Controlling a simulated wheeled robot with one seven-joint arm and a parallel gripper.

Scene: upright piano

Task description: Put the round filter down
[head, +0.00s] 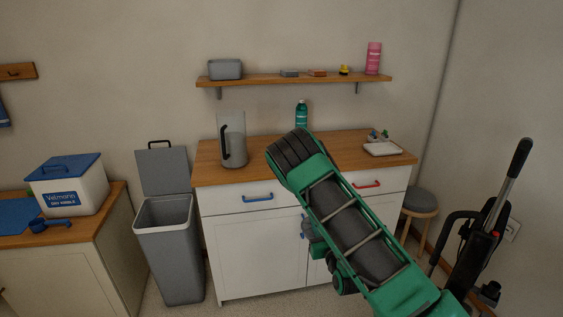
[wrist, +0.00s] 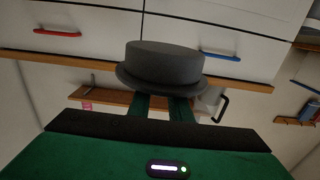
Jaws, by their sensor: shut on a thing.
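The round filter (wrist: 165,65) is dark grey, with a flat round top and a wider rim, in the middle of the wrist view, which is upside down. My gripper (wrist: 162,101) is shut on it, with the two green fingers meeting its rim side. The filter is held in the air in front of the white cabinet's drawers. In the head view my green arm crosses the cabinet front and hides most of the gripper and filter.
The cabinet's wooden countertop (head: 260,143) bears a clear jug (head: 232,140), a teal bottle (head: 301,114) and a white tray (head: 383,148). A wall shelf (head: 290,79) hangs above. A grey bin (head: 167,240) stands left, and an upright vacuum (head: 485,235) stands right.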

